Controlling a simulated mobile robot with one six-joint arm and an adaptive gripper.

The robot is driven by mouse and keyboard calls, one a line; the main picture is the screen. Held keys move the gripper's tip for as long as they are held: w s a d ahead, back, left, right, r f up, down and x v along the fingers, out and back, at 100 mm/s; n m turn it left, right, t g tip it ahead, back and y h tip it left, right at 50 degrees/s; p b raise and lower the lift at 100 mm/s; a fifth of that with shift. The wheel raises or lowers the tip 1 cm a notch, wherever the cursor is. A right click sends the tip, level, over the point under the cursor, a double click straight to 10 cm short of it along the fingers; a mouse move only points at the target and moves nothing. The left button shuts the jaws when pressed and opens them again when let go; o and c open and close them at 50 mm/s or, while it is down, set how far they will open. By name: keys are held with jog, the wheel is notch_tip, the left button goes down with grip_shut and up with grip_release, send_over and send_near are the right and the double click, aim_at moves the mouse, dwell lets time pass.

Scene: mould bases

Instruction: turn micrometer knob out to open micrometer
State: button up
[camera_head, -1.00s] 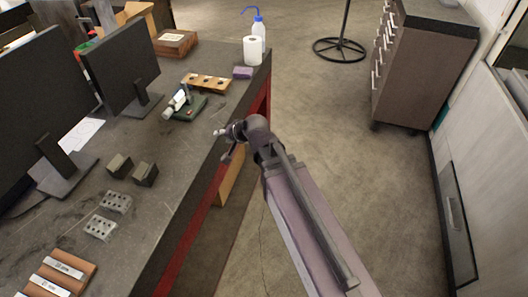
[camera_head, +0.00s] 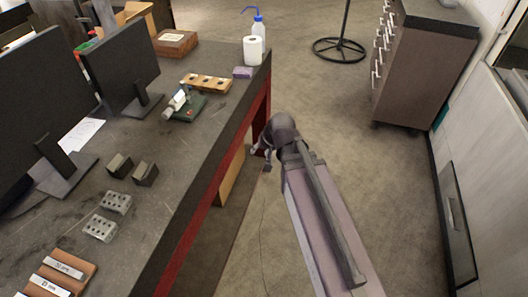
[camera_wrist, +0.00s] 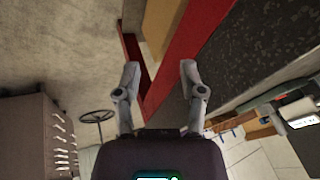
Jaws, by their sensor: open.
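The micrometer (camera_head: 177,99) lies on its dark green stand (camera_head: 190,107) on the workbench, left of my arm in the head view. Its knob (camera_head: 168,115) points toward the near left. My gripper (camera_head: 262,158) is off the bench's right side, near the edge and apart from the micrometer. In the wrist view my gripper (camera_wrist: 160,85) shows two spread fingers with nothing between them.
The workbench (camera_head: 190,160) has a red frame (camera_head: 200,215) along its right side. Monitors, grey blocks (camera_head: 132,168), a wooden holder (camera_head: 206,83), a paper roll (camera_head: 253,50) and a wash bottle (camera_head: 259,26) stand on it. The floor (camera_head: 330,110) right of the bench is clear up to the drawer cabinet (camera_head: 420,70).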

jog(key=shift+s+d+f, duration=0.1)
jog(key=shift+s+d, duration=0.1)
jog(key=shift+d, duration=0.3)
jog(key=s+d+f+g+h, duration=0.1)
jog(key=s+d+g+h, duration=0.2)
jog(key=s+d, duration=0.5)
jog(key=d+g, duration=0.1)
jog(key=d, duration=0.2)
jog(key=shift+f+n, duration=0.2)
jog(key=shift+n, duration=0.2)
jog(key=shift+a, duration=0.1)
dwell(0.8)
